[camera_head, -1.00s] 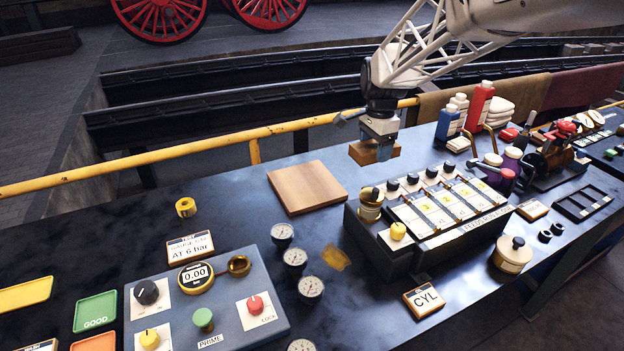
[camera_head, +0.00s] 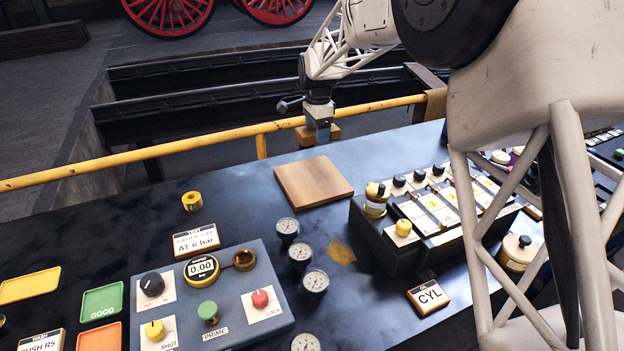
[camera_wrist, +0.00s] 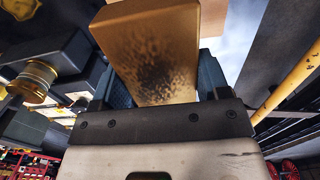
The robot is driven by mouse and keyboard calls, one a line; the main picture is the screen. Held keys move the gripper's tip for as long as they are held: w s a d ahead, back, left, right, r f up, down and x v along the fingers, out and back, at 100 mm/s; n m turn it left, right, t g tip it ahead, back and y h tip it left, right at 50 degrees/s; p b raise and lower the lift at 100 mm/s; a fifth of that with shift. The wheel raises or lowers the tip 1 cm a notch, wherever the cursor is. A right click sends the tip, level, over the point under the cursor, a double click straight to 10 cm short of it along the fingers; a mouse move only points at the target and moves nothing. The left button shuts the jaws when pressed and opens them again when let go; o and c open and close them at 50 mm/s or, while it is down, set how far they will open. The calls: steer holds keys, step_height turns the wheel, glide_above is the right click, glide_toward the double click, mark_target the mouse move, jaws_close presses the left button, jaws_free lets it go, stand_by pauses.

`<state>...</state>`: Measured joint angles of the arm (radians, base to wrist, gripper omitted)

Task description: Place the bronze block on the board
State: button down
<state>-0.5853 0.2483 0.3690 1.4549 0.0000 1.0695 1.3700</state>
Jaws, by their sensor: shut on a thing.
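The bronze block (camera_head: 304,136) is in my gripper (camera_head: 318,130), held in the air just behind the wooden board in the head view, close to the yellow rail. In the wrist view the bronze block (camera_wrist: 155,50) fills the space between the jaws of my gripper (camera_wrist: 160,88), its face brown with a dark mottled patch. The board (camera_head: 313,182) is a flat square of light brown wood lying on the dark bench. Its top is bare, and the block is apart from it.
The yellow rail (camera_head: 215,145) runs along the bench's back edge. A rack with black knobs (camera_head: 437,215) stands right of the board. Several gauges (camera_head: 288,227) and a blue-grey control panel (camera_head: 245,318) lie in front. The bench left of the board is mostly clear.

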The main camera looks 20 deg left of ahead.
steer(key=shift+w+a, duration=0.15)
steer(key=shift+a, duration=0.9)
steer(key=shift+d+f, duration=0.1)
steer(key=shift+f, duration=2.4)
steer(key=shift+f, duration=0.15)
glide_above(312, 178)
steer(key=shift+f, duration=2.35)
steer(key=shift+f, duration=0.15)
steer(key=shift+f, duration=2.35)
steer(key=shift+f, duration=0.15)
steer(key=shift+c, duration=0.5)
jaws_free()
steer(key=shift+f, duration=0.2)
